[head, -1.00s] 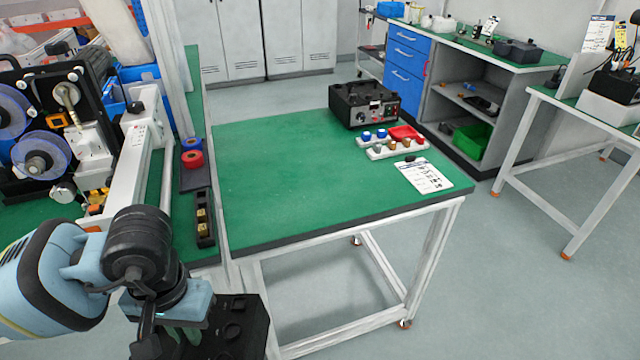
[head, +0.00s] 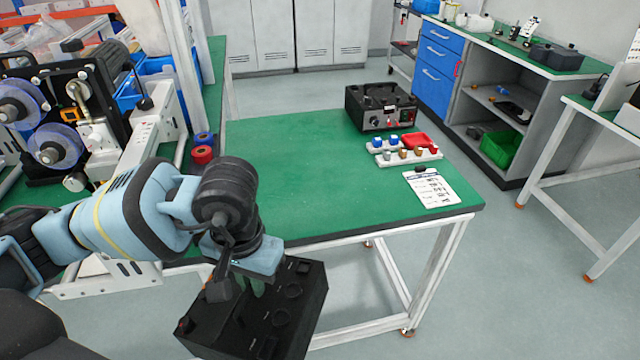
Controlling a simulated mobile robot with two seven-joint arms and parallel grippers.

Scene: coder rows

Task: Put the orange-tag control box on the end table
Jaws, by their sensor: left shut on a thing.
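My left gripper (head: 246,284) is shut on a black control box (head: 285,312), gripping it at its upper part. The held box hangs tilted in front of the near edge of a green-topped table (head: 300,190), apart from it and lower than its top. No orange tag can be made out on it. I take the green-topped table to be the end table. Another black control box (head: 380,108), with a knob and a red part on its front, stands at the table's back right. My right gripper is not in view.
The table's left and middle are clear. A machine with blue reels (head: 55,146) stands at left.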

